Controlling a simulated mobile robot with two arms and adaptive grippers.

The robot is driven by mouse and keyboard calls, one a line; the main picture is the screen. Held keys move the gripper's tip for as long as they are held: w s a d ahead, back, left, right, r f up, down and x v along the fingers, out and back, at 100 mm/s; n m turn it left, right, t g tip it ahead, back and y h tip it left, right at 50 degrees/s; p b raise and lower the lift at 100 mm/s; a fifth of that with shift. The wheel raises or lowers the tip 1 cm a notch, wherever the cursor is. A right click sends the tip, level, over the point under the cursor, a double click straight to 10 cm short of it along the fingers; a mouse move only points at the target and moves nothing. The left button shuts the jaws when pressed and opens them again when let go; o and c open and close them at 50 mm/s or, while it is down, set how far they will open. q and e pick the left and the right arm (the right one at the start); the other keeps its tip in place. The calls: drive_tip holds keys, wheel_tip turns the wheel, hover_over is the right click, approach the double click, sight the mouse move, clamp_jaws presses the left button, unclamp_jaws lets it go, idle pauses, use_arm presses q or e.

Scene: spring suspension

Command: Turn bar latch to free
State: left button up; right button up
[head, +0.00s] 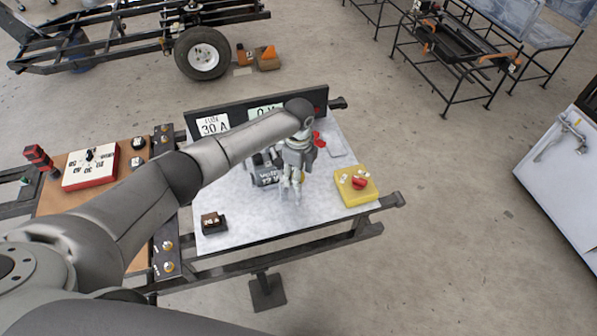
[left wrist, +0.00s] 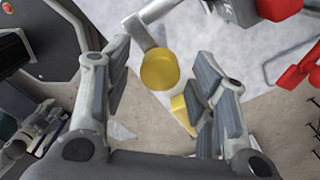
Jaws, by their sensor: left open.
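In the left wrist view a yellow round knob (left wrist: 160,69) sits on the end of a grey bar (left wrist: 137,28), which looks like the bar latch. My left gripper (left wrist: 163,100) is open, with one finger on each side of the knob and a gap to each. I cannot tell the knob's depth relative to the fingertips. In the head view my left gripper (head: 291,192) points down over the white-topped bench (head: 250,222) and mostly hides the latch. My right gripper is not in view.
A yellow box with a red button (head: 357,186) stands right of the gripper. Red parts (head: 319,139) are just behind it. A small black block (head: 213,222) lies at the bench's front left.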

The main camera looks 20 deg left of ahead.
use_arm(q)
drive_tip(key=c, duration=1)
drive_tip(key=n+p, duration=0.2)
drive_tip(key=n, duration=0.1)
drive_tip(key=shift+r+n, duration=0.15)
drive_tip(key=shift+n, duration=0.25)
drive_tip(key=n+p, duration=0.2)
drive_tip(key=n, duration=0.3)
drive_tip(key=shift+p, duration=0.4)
drive_tip(key=n+p, duration=0.1)
drive_tip(key=n, duration=0.4)
drive_tip(key=shift+p, duration=0.35)
drive_tip(key=shift+n+p, duration=0.55)
drive_tip(key=shift+n, duration=1.55)
drive_tip(key=shift+w, duration=0.1)
